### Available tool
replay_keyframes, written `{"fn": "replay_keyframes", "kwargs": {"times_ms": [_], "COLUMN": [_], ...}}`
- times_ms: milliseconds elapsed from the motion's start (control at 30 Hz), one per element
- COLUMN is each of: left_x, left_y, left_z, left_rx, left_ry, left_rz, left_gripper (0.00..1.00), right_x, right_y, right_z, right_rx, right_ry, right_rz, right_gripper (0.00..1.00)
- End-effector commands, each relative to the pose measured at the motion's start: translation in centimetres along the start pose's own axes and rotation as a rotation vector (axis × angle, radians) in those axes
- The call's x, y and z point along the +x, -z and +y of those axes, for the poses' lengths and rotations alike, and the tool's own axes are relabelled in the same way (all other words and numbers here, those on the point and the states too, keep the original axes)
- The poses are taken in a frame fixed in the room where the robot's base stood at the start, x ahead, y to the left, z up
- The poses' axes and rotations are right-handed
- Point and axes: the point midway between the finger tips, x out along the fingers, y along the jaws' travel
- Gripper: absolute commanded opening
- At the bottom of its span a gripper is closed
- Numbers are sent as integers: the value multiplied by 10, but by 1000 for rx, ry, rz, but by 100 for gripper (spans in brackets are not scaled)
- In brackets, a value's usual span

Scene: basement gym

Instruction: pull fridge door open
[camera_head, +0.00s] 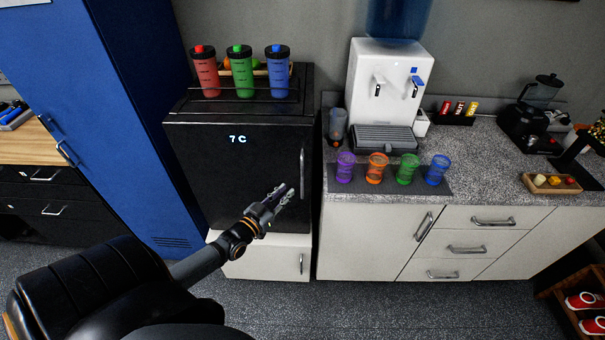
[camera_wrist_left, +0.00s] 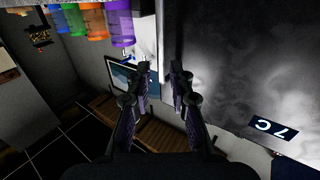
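The black fridge (camera_head: 240,165) stands between the blue locker and the counter, with a lit "7 C" display on its front. Its door looks shut, flush with the body. A vertical metal handle (camera_head: 302,172) sits at the right side of the door. My left gripper (camera_head: 287,192) is in front of the door, close to the handle's lower part and just left of it in the head view. In the left wrist view its two fingers (camera_wrist_left: 160,70) stand apart, and the fridge front (camera_wrist_left: 240,70) fills the right side. Whether the handle lies between the fingers is unclear. My right gripper is out of view.
Red, green and blue bottles (camera_head: 240,75) stand on the fridge top. A white cabinet (camera_head: 262,258) is under the fridge. The granite counter (camera_head: 480,170) to the right holds several coloured cups and a water dispenser (camera_head: 388,80). A blue locker (camera_head: 110,110) stands left. Open floor (camera_head: 390,310) lies in front.

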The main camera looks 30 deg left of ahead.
Motion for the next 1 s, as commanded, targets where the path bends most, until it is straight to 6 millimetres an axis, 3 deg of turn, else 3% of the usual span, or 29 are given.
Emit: {"fn": "replay_keyframes", "kwargs": {"times_ms": [500, 867, 1000], "left_x": [92, 102, 102], "left_y": [-6, -1, -1], "left_z": [0, 0, 0], "left_rx": [1, 0, 0], "left_ry": [-1, 2, 1], "left_rz": [1, -2, -2], "left_gripper": [21, 21, 6], "right_x": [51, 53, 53], "right_y": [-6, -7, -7], "right_z": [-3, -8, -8], "right_rx": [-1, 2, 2], "right_ry": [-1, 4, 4], "right_rz": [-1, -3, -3], "right_gripper": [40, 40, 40]}}
